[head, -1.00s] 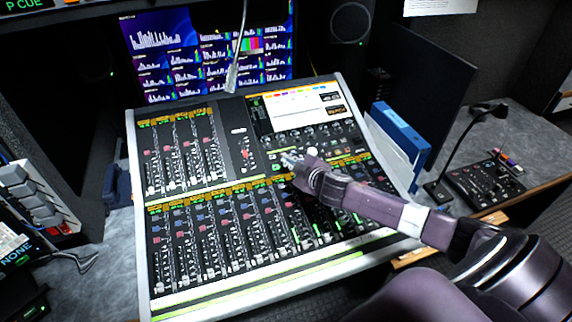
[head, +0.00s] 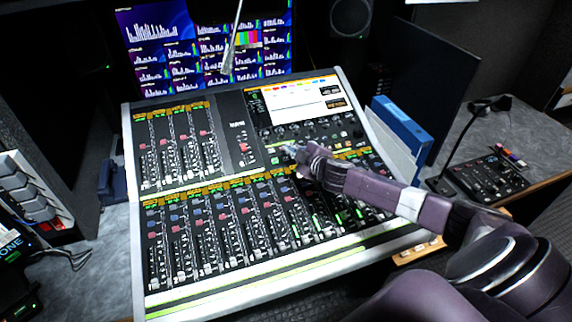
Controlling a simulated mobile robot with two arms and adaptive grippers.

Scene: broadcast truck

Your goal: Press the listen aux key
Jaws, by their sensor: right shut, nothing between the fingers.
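A large mixing console (head: 236,119) with faders, small keys and a bright touchscreen (head: 302,100) fills the middle of the head view. My right gripper (head: 289,148) is shut and empty. Its fingertips are over the console's key area below the screen, right of the upper fader bank. I cannot tell whether they touch the panel. The listen aux key cannot be picked out, as labels are too small to read and the gripper hides part of this area. My left gripper is not in view.
A gooseneck microphone (head: 232,55) hangs over the console's back edge before a monitor wall (head: 160,48). Blue binders (head: 402,124) stand right of the console. A small control box (head: 488,178) with a gooseneck sits on the right desk.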

